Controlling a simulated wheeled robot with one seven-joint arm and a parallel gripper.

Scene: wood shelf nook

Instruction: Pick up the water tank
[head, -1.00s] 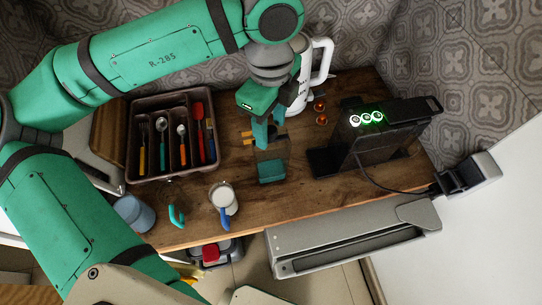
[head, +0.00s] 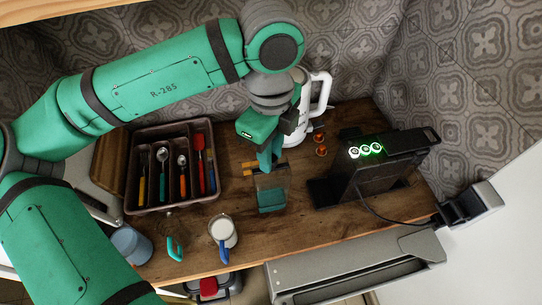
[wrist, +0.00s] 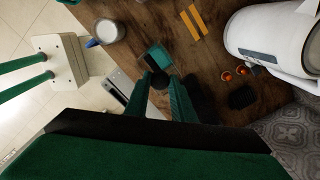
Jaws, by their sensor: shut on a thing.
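The water tank (head: 271,200) is a small clear box with a teal lower part. It is at the middle of the wooden counter, left of the black coffee machine. My gripper (head: 268,163) comes down from above and is shut on the tank's upper part. In the wrist view, the tank's teal part (wrist: 158,57) shows just beyond my gripper (wrist: 161,78), with a dark part between the fingers. I cannot tell whether the tank's bottom touches the counter.
The black coffee machine (head: 378,176) with lit green buttons stands to the right. A white kettle (head: 318,92) is behind my gripper, with orange capsules (head: 320,150) beside it. A cutlery tray (head: 135,202) is left. A mug (head: 223,232) stands near the front edge.

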